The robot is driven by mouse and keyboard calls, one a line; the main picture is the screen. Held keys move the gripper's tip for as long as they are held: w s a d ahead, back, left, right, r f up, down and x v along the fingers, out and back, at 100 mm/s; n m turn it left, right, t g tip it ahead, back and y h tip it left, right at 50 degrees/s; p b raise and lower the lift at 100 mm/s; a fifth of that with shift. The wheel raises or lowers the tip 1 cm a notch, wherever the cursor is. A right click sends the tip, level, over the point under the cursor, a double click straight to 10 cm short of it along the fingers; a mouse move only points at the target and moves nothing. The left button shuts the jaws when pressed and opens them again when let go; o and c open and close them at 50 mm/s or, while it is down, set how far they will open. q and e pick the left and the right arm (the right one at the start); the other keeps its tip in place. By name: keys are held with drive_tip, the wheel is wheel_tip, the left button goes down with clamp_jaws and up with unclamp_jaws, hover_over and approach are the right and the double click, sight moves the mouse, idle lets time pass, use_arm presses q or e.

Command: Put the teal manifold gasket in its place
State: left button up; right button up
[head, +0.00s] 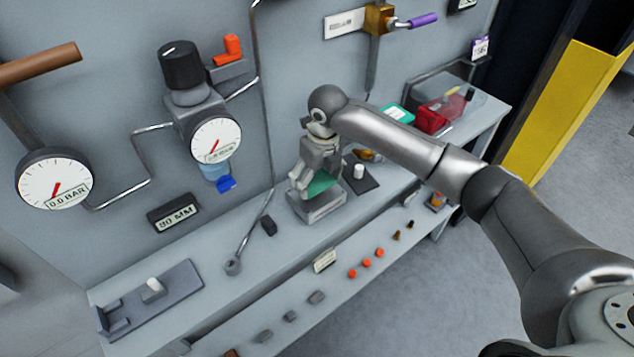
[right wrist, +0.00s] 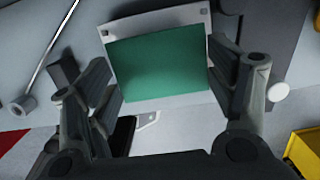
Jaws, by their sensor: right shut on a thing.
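The teal manifold gasket (head: 323,183) is a flat, rectangular sheet. It also shows in the right wrist view (right wrist: 160,62), between the two fingers. My right gripper (head: 307,183) is shut on it and points down over a grey block (head: 316,208) on the bench. In the wrist view, a pale plate (right wrist: 198,18) with dark corner spots shows behind the gasket, which covers most of it. I cannot tell whether the gasket touches the block. My left gripper is not in view.
A dark mat with a white peg (head: 358,171) lies just right of the block. A small dark block (head: 268,226) and a pipe end (head: 233,266) are to its left. Small parts line the lower front ledge.

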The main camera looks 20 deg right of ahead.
sight(317, 183)
wheel_tip(317, 183, down, 2)
drive_tip(key=shift+s+p, duration=0.1)
drive_tip(key=shift+p, duration=0.5)
drive_tip(key=shift+f, duration=0.35)
drive_tip(key=shift+f, duration=0.2)
drive_tip(key=o, duration=1)
drive_tip(key=shift+r, duration=0.1)
drive_tip(key=r+b, duration=0.1)
drive_tip(key=r, duration=0.2)
drive_tip(key=s+r, duration=0.1)
drive_tip(key=r, duration=0.3)
drive_tip(key=r+b, duration=0.1)
drive_tip(key=r, duration=0.3)
drive_tip(key=shift+s+d+b, duration=0.2)
drive_tip(key=shift+d+b, duration=0.05)
drive_tip(key=shift+b, duration=0.05)
drive_tip(key=shift+s+r, duration=0.1)
drive_tip(key=shift+r, duration=0.45)
